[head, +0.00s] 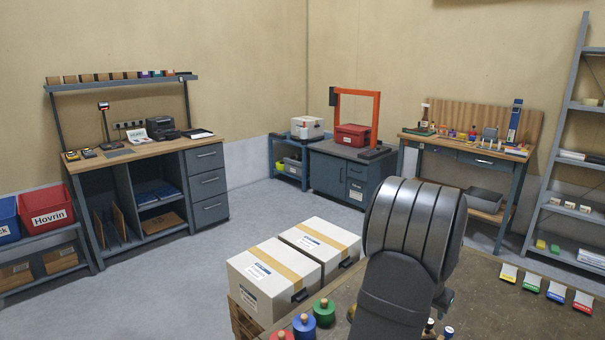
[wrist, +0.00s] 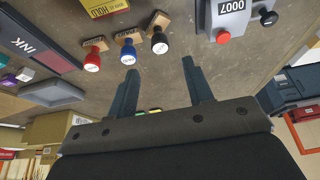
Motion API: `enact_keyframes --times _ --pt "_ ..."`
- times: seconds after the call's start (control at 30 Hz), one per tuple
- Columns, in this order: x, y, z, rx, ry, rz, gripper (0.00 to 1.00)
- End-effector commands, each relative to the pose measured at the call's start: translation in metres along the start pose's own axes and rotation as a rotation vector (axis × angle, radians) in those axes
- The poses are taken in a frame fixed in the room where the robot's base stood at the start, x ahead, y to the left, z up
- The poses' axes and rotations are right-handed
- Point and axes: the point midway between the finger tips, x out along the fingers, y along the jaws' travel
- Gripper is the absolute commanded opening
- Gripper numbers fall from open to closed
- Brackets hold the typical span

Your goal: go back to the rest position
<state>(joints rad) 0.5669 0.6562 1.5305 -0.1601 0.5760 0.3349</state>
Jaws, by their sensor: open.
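My gripper (wrist: 160,66) shows in the wrist view with its two dark fingers apart and nothing between them. Beyond the fingertips, stamps with red (wrist: 92,58), blue (wrist: 128,55) and black (wrist: 159,42) knobs stand on the brown bench top (wrist: 150,90). They look apart from the fingers, though the exact gap is hard to tell. In the head view my own arm fills the lower middle in front of the bench (head: 485,310), and the gripper's fingers are hidden behind it.
In the wrist view a grey numbering device (wrist: 230,14) stands right of the stamps; an ink pad (wrist: 30,40) and grey tray (wrist: 55,93) are left. In the head view, white cartons (head: 275,278) stand left of my arm, and colour-tipped cards (head: 530,282) lie right. Open floor lies behind.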

Motion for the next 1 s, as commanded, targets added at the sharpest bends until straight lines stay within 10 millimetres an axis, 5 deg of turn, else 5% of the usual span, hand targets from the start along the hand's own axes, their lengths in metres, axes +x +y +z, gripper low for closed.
enact_keyframes --times 0.57,1.0 --pt "0.096 0.000 0.000 0.000 0.001 -0.001 0.47" --pt "0.010 0.000 -0.036 0.001 0.007 -0.002 0.47"
